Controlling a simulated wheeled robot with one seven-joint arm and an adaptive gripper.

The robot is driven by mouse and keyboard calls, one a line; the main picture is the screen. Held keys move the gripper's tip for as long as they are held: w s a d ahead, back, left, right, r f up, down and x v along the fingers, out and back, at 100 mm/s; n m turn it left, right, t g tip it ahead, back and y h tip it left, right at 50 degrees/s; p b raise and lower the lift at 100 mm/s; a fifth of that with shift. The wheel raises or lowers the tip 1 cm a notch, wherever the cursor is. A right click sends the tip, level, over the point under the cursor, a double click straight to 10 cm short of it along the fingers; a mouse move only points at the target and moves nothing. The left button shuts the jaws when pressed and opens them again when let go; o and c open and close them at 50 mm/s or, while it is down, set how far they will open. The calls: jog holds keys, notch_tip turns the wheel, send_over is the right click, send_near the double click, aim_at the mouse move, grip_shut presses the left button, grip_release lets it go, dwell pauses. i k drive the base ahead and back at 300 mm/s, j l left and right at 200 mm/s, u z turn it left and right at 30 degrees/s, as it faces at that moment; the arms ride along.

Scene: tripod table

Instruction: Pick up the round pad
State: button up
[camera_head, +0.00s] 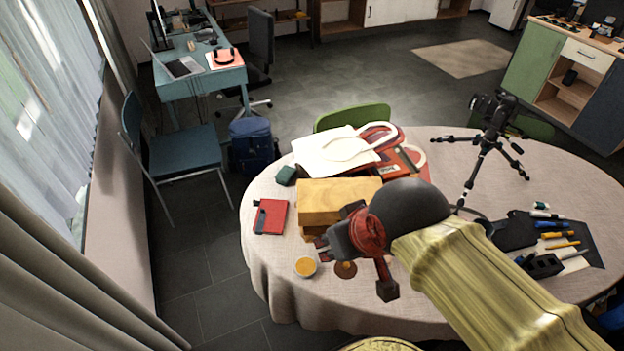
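A small brown round pad (345,270) lies flat on the cloth-covered round table (275,300), near its front left edge. My gripper (354,268) reaches in from the right, over the front of the table. Its two dark fingers look spread apart, one at the upper left of the pad and one at the lower right. Nothing shows held between them. The pad appears between or just below the fingers; the height gap cannot be told from this view.
A round container with orange-yellow contents (305,267) stands just left of the pad. A wooden box (335,200) is behind, with a red notebook (271,216) to its left. A white bag (335,152), a camera tripod (483,160) and several pens (558,235) occupy the table farther back and right.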

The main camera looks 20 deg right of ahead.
aim_at(386, 262)
jog(key=l+z, duration=0.15)
jog(key=z, duration=0.3)
jog(key=i+l+z, duration=0.1)
jog(key=z, duration=0.4)
jog(key=u, duration=1.2)
jog(key=l+z, duration=0.35)
jog(key=k+l+z, duration=0.1)
jog(key=z, duration=0.25)
jog(key=k, duration=0.2)
